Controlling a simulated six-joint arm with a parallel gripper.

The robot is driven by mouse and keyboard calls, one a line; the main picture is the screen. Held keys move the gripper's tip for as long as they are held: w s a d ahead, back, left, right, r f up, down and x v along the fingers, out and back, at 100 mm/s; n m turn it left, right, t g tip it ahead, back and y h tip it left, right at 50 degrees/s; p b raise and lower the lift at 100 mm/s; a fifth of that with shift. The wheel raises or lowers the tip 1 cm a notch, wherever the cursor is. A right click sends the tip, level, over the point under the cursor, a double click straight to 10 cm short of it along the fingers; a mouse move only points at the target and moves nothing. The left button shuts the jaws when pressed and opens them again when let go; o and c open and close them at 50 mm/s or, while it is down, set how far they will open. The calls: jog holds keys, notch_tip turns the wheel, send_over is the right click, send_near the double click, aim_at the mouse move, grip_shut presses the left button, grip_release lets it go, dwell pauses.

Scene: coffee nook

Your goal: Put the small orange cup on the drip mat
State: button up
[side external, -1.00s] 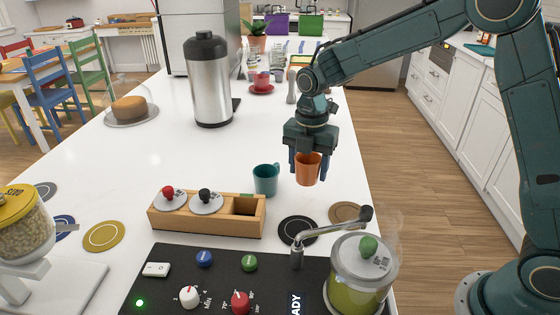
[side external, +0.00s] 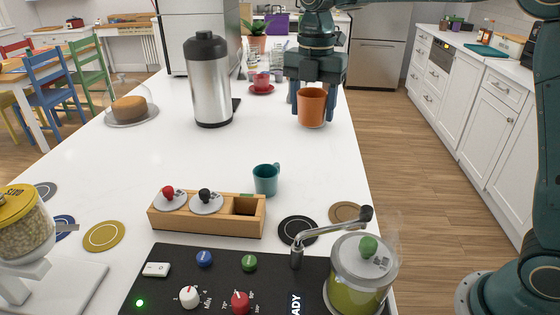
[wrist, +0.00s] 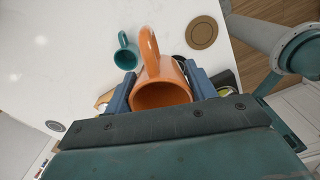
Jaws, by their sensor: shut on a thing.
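The small orange cup (side external: 312,108) is upright, held above the white counter near its right edge. My gripper (side external: 313,113) is shut on it, with one finger on each side. In the wrist view the orange cup (wrist: 152,62) is between my blue fingers (wrist: 160,88), its handle pointing away from the gripper. Several round mats lie on the counter: a black one (side external: 285,233), a brown one (side external: 342,212) and a yellow one (side external: 104,236). I cannot tell which is the drip mat. The brown mat also shows in the wrist view (wrist: 202,33).
A teal cup (side external: 265,180) stands behind a wooden holder (side external: 222,225). A steel flask (side external: 211,85) and a covered cake (side external: 128,108) stand farther back. A black control panel (side external: 220,285) and a lidded glass jar (side external: 360,275) are in front. The middle counter is clear.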

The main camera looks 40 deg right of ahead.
jog(key=shift+a, duration=0.15)
dwell(0.4)
jog(key=s+a+n, duration=0.4)
jog(key=s+a, duration=0.3)
jog(key=a, duration=0.2)
send_over(298, 227)
notch_tip(298, 227, down, 15)
jog(key=shift+r, duration=0.1)
dwell(0.5)
jog(key=shift+s+f, duration=0.1)
jog(key=shift+f, duration=2.1)
jog(key=o, duration=1.1)
jog(key=shift+f, duration=0.1)
jog(key=shift+c, duration=0.2)
